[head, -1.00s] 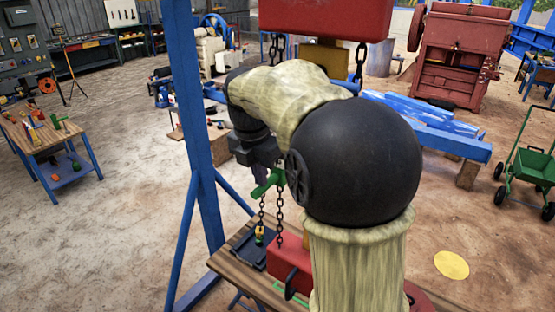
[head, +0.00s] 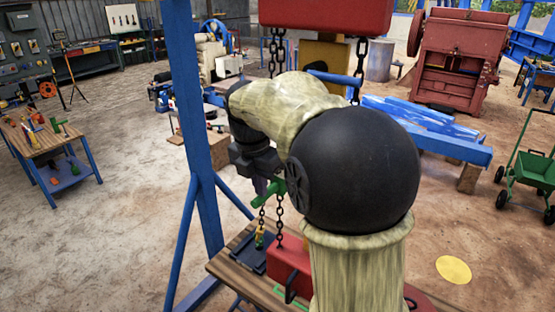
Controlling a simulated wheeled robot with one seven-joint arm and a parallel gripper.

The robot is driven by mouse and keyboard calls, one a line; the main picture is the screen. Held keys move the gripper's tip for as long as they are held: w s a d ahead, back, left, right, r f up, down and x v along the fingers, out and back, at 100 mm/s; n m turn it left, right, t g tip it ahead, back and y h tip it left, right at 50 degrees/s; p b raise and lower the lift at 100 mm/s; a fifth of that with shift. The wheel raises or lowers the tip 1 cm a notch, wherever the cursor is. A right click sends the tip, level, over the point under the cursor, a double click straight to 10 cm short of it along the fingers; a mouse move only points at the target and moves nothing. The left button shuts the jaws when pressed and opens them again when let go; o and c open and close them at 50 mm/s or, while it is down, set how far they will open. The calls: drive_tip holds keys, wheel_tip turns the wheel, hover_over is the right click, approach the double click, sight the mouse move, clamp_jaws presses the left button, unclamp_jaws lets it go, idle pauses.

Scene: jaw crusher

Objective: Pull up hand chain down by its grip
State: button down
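My gripper (head: 268,186) is at the green grip (head: 270,192), left of my arm's black elbow. Its fingers look shut on the grip, though the arm partly hides the contact. Dark hand chain (head: 280,204) hangs below the grip, near a yellow-and-green hook (head: 259,240). A blue grip bar (head: 336,78) shows higher up, at the right-hand chain (head: 360,60). The chains come down from the red hoist body (head: 325,14); their middle stretch is hidden behind my arm. I cannot read any label that tells which chain is which.
A blue frame post (head: 190,100) stands close left of my gripper. Below is a wooden bench (head: 228,268) with a red block (head: 288,268) on it. A green cart (head: 532,170) stands at right. Open floor lies at left and lower right.

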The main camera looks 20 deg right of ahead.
sight(253, 201)
drive_tip(key=shift+f+b, duration=1.15)
drive_tip(key=shift+f, duration=0.75)
drive_tip(key=shift+s+a+r, duration=0.15)
drive_tip(key=shift+s+a, duration=0.2)
drive_tip(key=shift+a, duration=0.2)
drive_tip(key=shift+s+a+r, duration=0.1)
drive_tip(key=shift+s+a, duration=0.2)
drive_tip(key=shift+a, duration=0.25)
drive_tip(key=shift+s+a+r, duration=0.1)
drive_tip(key=shift+s+a, duration=0.7)
drive_tip(key=shift+a, duration=0.3)
wheel_tip(253, 201, up, 5)
drive_tip(key=s+a+p, duration=0.2)
drive_tip(key=a+p, duration=0.1)
drive_tip(key=p, duration=0.1)
drive_tip(key=shift+s+p, duration=0.25)
drive_tip(key=shift+p, duration=0.15)
